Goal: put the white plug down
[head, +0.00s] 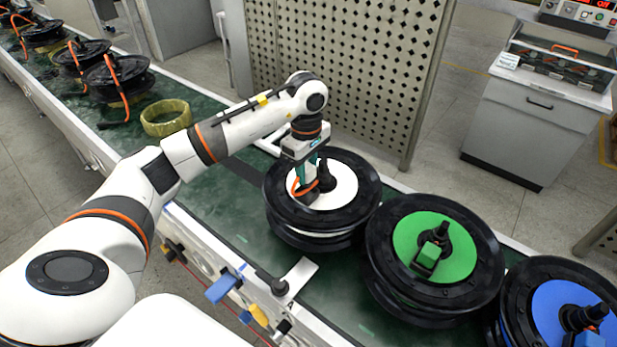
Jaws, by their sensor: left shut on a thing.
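My left gripper (307,184) points down over the white-faced hub motor (341,190) on the conveyor. It is shut on the white plug, close above the left part of the white face, beside the black axle stub. The plug is mostly hidden by the fingers and hard to tell from the white face behind it. An orange cable loop (300,190) shows at the fingertips. I cannot tell whether the plug touches the motor. My right gripper is not in view.
A yellow ring (166,118) and several black wheels lie farther up the green belt (225,235). A perforated panel (345,75) stands behind.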

